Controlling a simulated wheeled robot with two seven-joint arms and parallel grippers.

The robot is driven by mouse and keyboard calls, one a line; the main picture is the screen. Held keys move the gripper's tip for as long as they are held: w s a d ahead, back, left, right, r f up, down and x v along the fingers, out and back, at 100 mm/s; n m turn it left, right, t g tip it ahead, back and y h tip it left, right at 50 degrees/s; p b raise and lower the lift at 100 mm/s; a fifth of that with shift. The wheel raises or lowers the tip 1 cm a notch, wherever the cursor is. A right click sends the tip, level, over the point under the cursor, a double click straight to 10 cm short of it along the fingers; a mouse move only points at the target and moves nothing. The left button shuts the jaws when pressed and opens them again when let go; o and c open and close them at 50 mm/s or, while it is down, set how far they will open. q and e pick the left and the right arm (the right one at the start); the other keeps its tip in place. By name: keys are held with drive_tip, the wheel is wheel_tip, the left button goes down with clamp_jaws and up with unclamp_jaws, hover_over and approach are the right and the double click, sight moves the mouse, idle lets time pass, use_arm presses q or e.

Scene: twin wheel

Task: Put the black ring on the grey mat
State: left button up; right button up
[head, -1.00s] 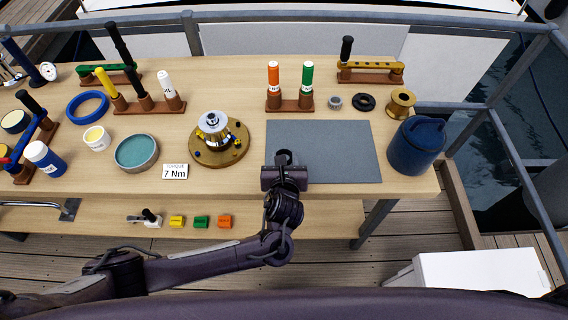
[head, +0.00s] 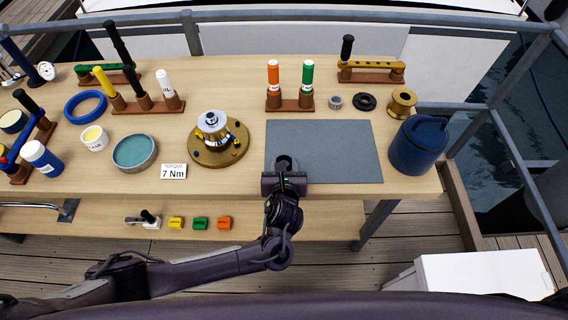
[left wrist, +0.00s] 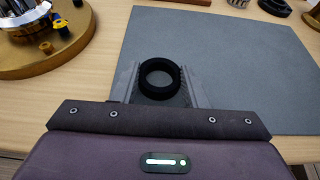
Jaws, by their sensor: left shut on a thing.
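My left gripper (head: 285,170) is shut on a black ring (left wrist: 160,78); the ring lies between the two fingers in the left wrist view and shows small and dark in the head view (head: 284,161). The grey mat (head: 335,150) lies flat at the front right of the table, and it fills the right side of the left wrist view (left wrist: 235,60). The gripper and ring are over the mat's left front part. I cannot tell whether the ring touches the mat. My right gripper is not in view.
A brass-based assembly (head: 218,145) stands just left of the mat. A blue container (head: 418,145) stands to its right. A dark knobbed ring (head: 365,102), a small grey ring (head: 335,102) and a brass spool (head: 402,102) sit behind it. The mat's surface is otherwise bare.

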use_arm(q)
drive_tip(key=shift+f, duration=0.3)
drive_tip(key=o, duration=1.3)
drive_tip(key=shift+o, duration=0.2)
drive_tip(key=shift+s, duration=0.1)
drive_tip(key=v, duration=0.7)
drive_tip(key=shift+s+r, duration=0.2)
drive_tip(key=shift+s, duration=0.05)
